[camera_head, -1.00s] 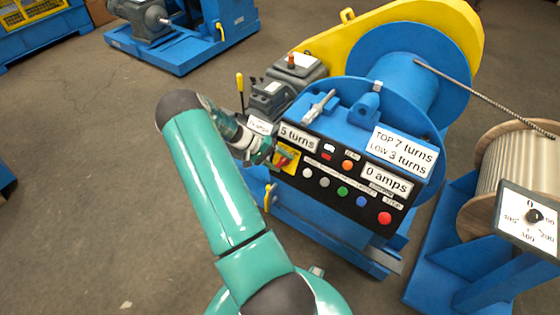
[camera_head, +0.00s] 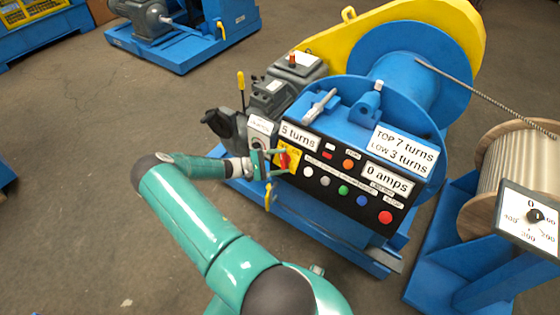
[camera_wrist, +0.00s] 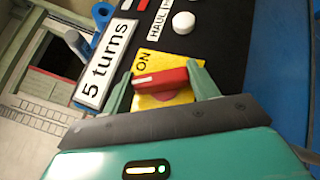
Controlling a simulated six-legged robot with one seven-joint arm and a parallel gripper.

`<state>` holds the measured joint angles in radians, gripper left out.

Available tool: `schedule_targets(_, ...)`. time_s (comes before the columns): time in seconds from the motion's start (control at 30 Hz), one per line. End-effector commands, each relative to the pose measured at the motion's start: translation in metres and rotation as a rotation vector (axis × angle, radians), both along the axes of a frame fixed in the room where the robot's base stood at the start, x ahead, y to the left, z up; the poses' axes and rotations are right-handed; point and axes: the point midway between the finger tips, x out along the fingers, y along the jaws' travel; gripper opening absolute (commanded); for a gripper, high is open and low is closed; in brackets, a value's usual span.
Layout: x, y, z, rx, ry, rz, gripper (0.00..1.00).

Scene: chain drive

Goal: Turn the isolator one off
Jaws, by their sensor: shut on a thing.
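The isolator is a red rotary handle (camera_wrist: 160,79) on a yellow plate (camera_wrist: 145,62) marked "ON" in the wrist view. In the head view the red handle (camera_head: 284,160) is at the left end of the black control panel. My gripper (camera_wrist: 160,84) has one finger on each side of the handle and is shut on it. In the head view my gripper (camera_head: 272,164) reaches the handle from the left. The handle hides part of the plate's lettering.
The black panel carries a "5 turns" display (camera_head: 298,137), a "0 amps" display (camera_head: 387,181) and several buttons, including a red one (camera_head: 385,217). A blue winch drum (camera_head: 400,85) stands behind. A wooden reel (camera_head: 500,180) is at right.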

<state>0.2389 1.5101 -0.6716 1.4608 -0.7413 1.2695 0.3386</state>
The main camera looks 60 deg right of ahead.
Motion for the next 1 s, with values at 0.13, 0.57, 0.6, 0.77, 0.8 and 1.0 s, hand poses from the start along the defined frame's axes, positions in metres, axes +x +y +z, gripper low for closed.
schedule_targets(0.13,0.0009,0.0011,-0.0008,0.015,0.108,0.057,0.36)
schedule_targets(0.57,0.0001,0.0013,-0.0016,0.044,0.281,0.145,0.36)
schedule_targets(0.6,0.0,0.0014,-0.0017,0.045,0.286,0.147,0.36)
schedule_targets(0.77,0.0,0.0012,-0.0017,0.047,0.297,0.154,0.36)
schedule_targets(0.8,-0.0001,0.0011,-0.0017,0.047,0.297,0.154,0.36)
schedule_targets(1.0,-0.0001,0.0011,-0.0017,0.048,0.298,0.154,0.36)
